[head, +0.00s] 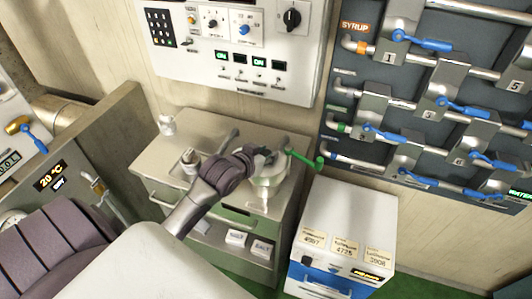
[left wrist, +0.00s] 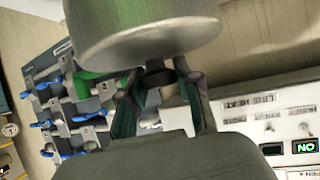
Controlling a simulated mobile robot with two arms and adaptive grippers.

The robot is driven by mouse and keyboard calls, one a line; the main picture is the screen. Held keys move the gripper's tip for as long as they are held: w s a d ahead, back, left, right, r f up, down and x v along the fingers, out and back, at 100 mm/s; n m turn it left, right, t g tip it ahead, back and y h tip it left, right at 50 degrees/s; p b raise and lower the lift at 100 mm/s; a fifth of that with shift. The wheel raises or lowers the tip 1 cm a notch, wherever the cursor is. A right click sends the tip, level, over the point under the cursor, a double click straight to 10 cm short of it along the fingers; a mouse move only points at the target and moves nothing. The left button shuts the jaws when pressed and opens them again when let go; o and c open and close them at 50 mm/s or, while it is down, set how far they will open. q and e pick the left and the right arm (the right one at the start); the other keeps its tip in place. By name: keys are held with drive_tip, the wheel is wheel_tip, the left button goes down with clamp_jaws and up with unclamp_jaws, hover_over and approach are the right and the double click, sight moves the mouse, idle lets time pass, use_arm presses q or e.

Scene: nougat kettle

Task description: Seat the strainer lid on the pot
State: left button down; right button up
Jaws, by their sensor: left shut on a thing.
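The metal pot (head: 268,180) stands on the grey cabinet top, with a green handle (head: 305,161) reaching out to its right. My left gripper (head: 262,158) is over the pot's top, coming in from the left. It hides most of the pot's upper rim. In the left wrist view, which is upside down, my left gripper's fingers (left wrist: 158,92) are shut beside a large round metal body (left wrist: 145,40). What they hold looks like the strainer lid's grip, but it is mostly hidden. I cannot tell whether the lid touches the pot. My right gripper is not in view.
The cabinet (head: 208,128) also carries a small white cup (head: 167,124) and a container (head: 190,160) left of the pot. A white box unit (head: 350,212) stands close on the right. A wall panel (head: 235,45) and valve rack (head: 430,110) rise behind.

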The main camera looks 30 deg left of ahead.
use_arm(q)
drive_tip(key=shift+f, duration=0.65)
idle(0.3)
drive_tip(key=shift+p, duration=0.3)
idle(0.4)
drive_tip(key=shift+f, duration=0.65)
idle(1.2)
drive_tip(key=shift+c, duration=1.2)
unclamp_jaws()
drive_tip(key=shift+r+p, duration=0.1)
drive_tip(key=shift+p, duration=0.25)
drive_tip(key=shift+r+p, duration=3.9)
drive_tip(key=shift+p, duration=0.35)
